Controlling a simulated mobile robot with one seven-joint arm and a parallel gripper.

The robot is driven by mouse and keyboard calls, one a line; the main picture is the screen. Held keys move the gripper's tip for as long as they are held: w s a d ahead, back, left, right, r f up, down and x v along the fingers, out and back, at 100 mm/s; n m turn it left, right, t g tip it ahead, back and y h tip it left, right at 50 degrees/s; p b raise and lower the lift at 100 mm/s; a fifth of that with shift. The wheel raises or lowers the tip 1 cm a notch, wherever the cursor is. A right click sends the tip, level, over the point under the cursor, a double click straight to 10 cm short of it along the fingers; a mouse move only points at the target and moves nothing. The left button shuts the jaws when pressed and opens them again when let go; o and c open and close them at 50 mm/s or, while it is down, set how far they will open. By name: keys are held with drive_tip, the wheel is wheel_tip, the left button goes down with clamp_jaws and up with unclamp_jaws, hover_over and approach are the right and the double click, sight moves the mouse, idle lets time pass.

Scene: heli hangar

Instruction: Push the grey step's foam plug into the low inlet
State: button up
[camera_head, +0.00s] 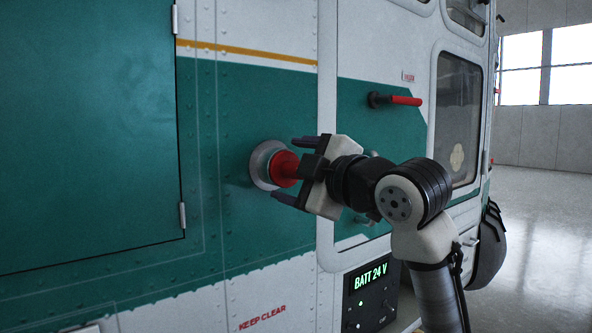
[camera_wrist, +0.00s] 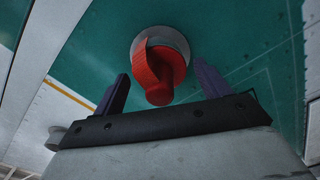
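A red foam plug (camera_head: 284,168) sits at the round grey inlet ring (camera_head: 259,160) in the green side of the helicopter. In the wrist view the plug (camera_wrist: 159,70) has a strap or tab on its front and lies against the ring (camera_wrist: 176,38). How deep it sits is hard to tell. My gripper (camera_head: 277,168) is open, its two dark fingers spread above and below the plug in the head view. In the wrist view the fingers (camera_wrist: 160,70) stand on either side of it, with gaps. Contact with the palm cannot be told. No grey step is visible.
A red-handled lever (camera_head: 404,100) sticks out on the door, up and right of my gripper. A display panel (camera_head: 370,296) reading "BATT 24 V" is below. A large green panel (camera_head: 90,130) is at left. Open floor (camera_head: 545,250) lies at right.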

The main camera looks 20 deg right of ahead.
drive_tip(key=shift+o, duration=0.2)
drive_tip(key=shift+s, duration=0.1)
drive_tip(key=b+v, duration=0.4)
drive_tip(key=v, duration=0.9)
drive_tip(key=shift+s+d, duration=0.15)
drive_tip(key=shift+s, duration=0.15)
